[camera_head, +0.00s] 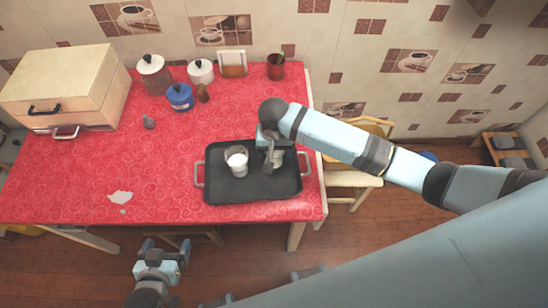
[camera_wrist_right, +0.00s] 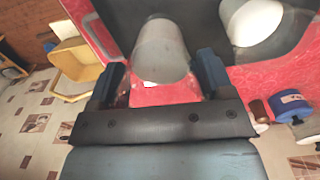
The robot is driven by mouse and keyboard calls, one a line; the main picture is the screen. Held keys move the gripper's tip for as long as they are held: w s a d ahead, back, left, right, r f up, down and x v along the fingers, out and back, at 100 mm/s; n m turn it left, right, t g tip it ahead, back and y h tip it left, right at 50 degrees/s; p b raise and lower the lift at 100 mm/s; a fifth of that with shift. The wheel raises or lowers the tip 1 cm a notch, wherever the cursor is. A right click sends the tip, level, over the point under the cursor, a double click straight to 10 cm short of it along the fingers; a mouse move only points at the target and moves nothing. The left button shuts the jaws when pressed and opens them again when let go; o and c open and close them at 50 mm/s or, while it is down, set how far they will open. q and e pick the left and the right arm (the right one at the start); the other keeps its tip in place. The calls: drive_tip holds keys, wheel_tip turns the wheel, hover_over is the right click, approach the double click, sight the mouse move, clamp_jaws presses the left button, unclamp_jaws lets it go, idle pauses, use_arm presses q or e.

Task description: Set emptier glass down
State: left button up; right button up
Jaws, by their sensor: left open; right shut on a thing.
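A black tray (camera_head: 225,190) with grey handles lies on the red table. A glass with white contents (camera_head: 237,161) stands on the tray, left of my right gripper; it also shows in the right wrist view (camera_wrist_right: 256,22). My right gripper (camera_head: 273,157) is over the tray's right part, shut on a second glass (camera_head: 279,159). That glass sits between the fingers in the right wrist view (camera_wrist_right: 160,48). The gripper partly hides it in the head view, and I cannot tell whether its base touches the tray. My left gripper (camera_head: 163,249) is open and empty, off the table's front edge.
The red oilcloth table (camera_head: 70,180) has free room left of the tray. Canisters (camera_head: 154,73), a blue pot (camera_head: 180,96) and a dark red cup (camera_head: 276,66) stand at the back. A wooden box (camera_head: 65,85) stands back left. A chair (camera_head: 350,180) is at the right.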

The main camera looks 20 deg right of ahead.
sight(274, 160)
drive_tip(key=shift+f, duration=2.7)
drive_tip(key=o, duration=1.1)
drive_tip(key=shift+f, duration=0.15)
wheel_tip(274, 160, up, 12)
drive_tip(key=shift+r, duration=0.2)
